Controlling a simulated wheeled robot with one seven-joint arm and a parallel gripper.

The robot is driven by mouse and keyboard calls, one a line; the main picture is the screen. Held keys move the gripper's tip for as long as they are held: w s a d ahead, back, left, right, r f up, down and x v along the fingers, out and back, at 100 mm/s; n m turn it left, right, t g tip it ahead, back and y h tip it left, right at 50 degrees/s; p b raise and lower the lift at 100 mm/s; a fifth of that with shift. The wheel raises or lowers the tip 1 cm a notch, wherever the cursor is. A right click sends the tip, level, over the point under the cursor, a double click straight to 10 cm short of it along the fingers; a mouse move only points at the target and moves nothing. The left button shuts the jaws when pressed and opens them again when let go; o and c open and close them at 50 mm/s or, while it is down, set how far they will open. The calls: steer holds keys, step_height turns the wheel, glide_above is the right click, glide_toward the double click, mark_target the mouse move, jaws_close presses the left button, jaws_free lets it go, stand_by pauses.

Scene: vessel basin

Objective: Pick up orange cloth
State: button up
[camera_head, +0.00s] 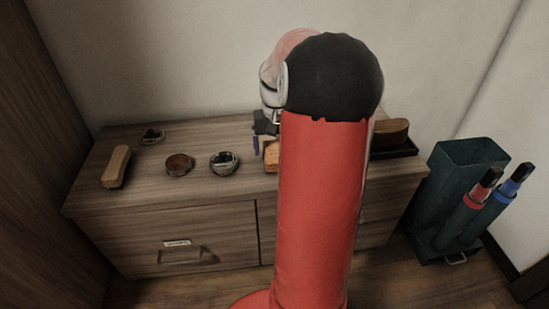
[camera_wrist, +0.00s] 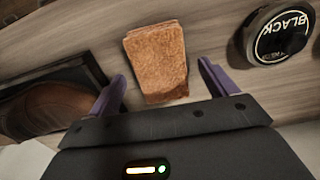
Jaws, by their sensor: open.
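The orange cloth (camera_wrist: 157,58) is a folded, roughly rectangular piece lying flat on the wooden cabinet top. In the wrist view it sits ahead of and between the two purple fingers of my gripper (camera_wrist: 160,88). My gripper is open and empty, and its fingers are to either side of the cloth's near end; I cannot tell the height between them. In the head view only a small part of the cloth (camera_head: 271,156) shows, beside my red arm, which hides the rest. One purple finger of my gripper (camera_head: 256,144) shows just above it.
A round tin marked BLACK (camera_wrist: 283,32) lies right of the cloth in the wrist view; a dark tray (camera_wrist: 30,82) holding a brown item is left. The cabinet top (camera_head: 130,180) also bears a brush (camera_head: 116,166) and a brown round tin (camera_head: 179,165). A dark green umbrella stand (camera_head: 452,205) is right.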

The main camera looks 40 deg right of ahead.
mark_target(276, 151)
step_height(276, 151, down, 2)
steer(key=shift+f, duration=0.25)
steer(key=c, duration=1.1)
steer(key=shift+o, duration=0.2)
steer(key=shift+r, duration=0.15)
step_height(276, 151, up, 20)
steer(key=p, duration=0.3)
steer(key=shift+p, duration=0.35)
